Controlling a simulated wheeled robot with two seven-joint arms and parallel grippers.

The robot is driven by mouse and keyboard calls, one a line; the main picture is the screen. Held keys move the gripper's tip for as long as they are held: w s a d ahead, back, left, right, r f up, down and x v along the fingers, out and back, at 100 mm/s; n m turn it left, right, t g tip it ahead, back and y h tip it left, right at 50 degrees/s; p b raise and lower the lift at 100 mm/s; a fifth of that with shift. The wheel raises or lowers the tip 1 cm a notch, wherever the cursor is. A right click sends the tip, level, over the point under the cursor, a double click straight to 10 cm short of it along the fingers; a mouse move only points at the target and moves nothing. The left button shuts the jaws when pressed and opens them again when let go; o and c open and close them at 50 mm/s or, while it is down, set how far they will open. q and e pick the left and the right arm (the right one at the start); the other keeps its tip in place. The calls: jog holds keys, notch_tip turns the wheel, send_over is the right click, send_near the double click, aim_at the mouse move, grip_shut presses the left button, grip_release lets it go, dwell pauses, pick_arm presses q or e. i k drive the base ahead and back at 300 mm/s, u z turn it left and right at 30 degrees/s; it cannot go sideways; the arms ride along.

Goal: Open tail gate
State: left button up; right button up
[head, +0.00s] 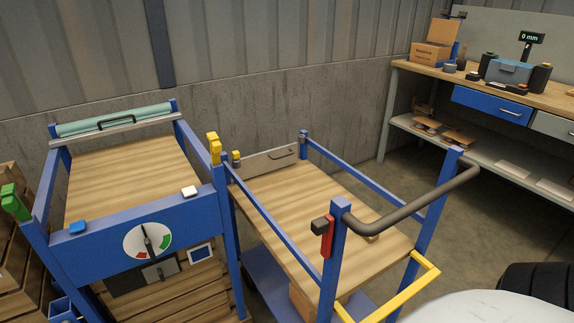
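A cart with a wooden deck (320,215) and blue posts stands in the middle of the head view. A low grey panel (266,163) with a small handle stands upright across the cart's far end, which looks like the tail gate. A small yellow and dark knob (236,159) sits at the panel's left end. The cart's near end has a dark push handle (410,205), a red lever (327,238) with a dark top, and a yellow bar (395,290). Neither of my grippers is in view.
A blue stand (120,225) with a wooden top, dial and teal roll (115,118) stands close on the left. A workbench (470,85) with boxes and tools is at the back right. A concrete wall is behind; floor is clear between cart and bench.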

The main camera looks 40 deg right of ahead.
aim_at(264, 161)
jog(key=z, duration=1.3)
jog(key=i, duration=0.15)
jog(key=u, duration=0.6)
